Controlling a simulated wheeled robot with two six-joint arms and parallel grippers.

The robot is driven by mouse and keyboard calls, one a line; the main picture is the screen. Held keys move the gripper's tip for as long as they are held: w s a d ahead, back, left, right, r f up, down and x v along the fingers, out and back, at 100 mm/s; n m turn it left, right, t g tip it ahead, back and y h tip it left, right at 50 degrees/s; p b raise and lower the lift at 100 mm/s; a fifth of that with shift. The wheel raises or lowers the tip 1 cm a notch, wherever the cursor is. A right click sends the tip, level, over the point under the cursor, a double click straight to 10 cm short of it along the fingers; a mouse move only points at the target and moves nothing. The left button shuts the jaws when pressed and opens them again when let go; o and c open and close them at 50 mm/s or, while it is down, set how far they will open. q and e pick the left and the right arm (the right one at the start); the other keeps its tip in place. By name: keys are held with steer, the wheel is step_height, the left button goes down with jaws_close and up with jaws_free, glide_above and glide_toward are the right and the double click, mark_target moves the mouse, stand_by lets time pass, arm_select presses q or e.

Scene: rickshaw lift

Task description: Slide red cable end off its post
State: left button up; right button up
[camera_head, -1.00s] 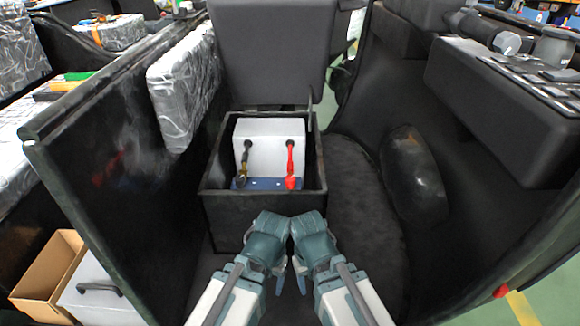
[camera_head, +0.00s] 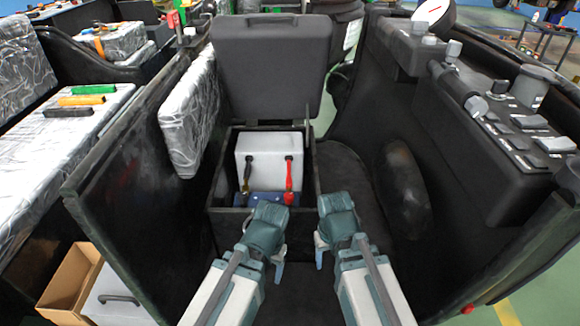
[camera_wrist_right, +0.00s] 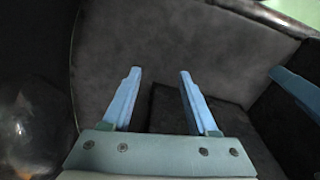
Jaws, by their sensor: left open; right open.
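The red cable (camera_head: 289,175) runs down the front of a white battery-like block, and its red end (camera_head: 289,197) sits low at the right of the blue strip. The post under it is hidden or too small to make out. My left gripper (camera_head: 262,262) is open and empty, in front of the box and below the red end. My right gripper (camera_head: 320,252) is open and empty, to the right of the left one and apart from the cable. Its two blue fingers show spread in the right wrist view (camera_wrist_right: 158,78), with nothing between them.
The white block (camera_head: 265,150) stands in an open black box (camera_head: 216,190) with its lid (camera_head: 272,60) raised. A black cable (camera_head: 247,172) hangs left of the red one. Dark side walls (camera_head: 140,190) flank the space. A cardboard box (camera_head: 72,285) is at lower left.

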steer(key=w+d+r+m+t+y+p, duration=0.1)
steer(key=w+d+r+m+t+p, duration=0.1)
steer(key=w+r+p, duration=0.7)
steer(key=t+y+b, duration=0.2)
glide_toward(289, 182)
steer(key=a+v, duration=0.1)
steer(key=v, duration=0.4)
arm_select(q)
step_height(289, 182, up, 9)
arm_select(e)
steer(key=shift+s+d+f, duration=0.1)
steer(key=shift+d+f, duration=0.05)
steer(key=shift+d, duration=0.25)
arm_select(q)
steer(key=shift+f, duration=0.15)
arm_select(e)
steer(key=b+x, duration=1.2)
steer(key=x, duration=0.1)
steer(key=shift+w+d+f+b, duration=0.1)
steer(key=shift+w+f+b, duration=0.2)
arm_select(q)
step_height(289, 182, down, 12)
steer(key=shift+f, duration=0.1)
arm_select(e)
jaws_close()
